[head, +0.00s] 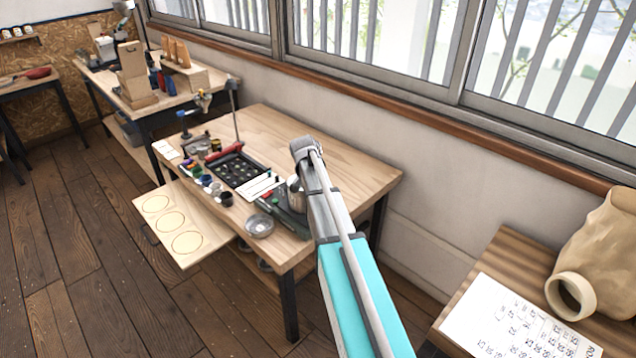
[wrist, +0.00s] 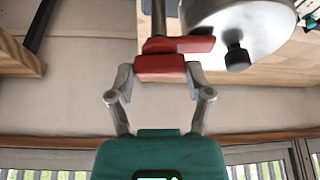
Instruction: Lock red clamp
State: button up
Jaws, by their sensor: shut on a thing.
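In the wrist view the red clamp (wrist: 160,67) sits between the tips of my gripper (wrist: 160,72), and both grey fingers are closed on its sides. A red lever part (wrist: 186,44) lies just past the block and reaches to the right. A brown rod (wrist: 154,22) runs from the clamp to the top edge. A black knob (wrist: 237,57) stands to the right, in front of a round silver piece (wrist: 245,25). In the head view my arm covers much of the work area, and I cannot make out the fingertips there.
The wooden workbench (head: 340,168) holds a black tray (head: 240,168), small cups, a silver bowl (head: 259,225) and a tall rod (head: 234,108). A board with three circles (head: 147,225) juts from its front. A side table with a paper (head: 510,325) and jug (head: 605,255) stands right.

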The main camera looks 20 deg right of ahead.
jog(key=shift+m+g, duration=0.5)
jog(key=shift+m, duration=0.6)
jog(key=o, duration=1.1)
jog(key=shift+o, duration=0.2)
jog(key=shift+n, duration=0.5)
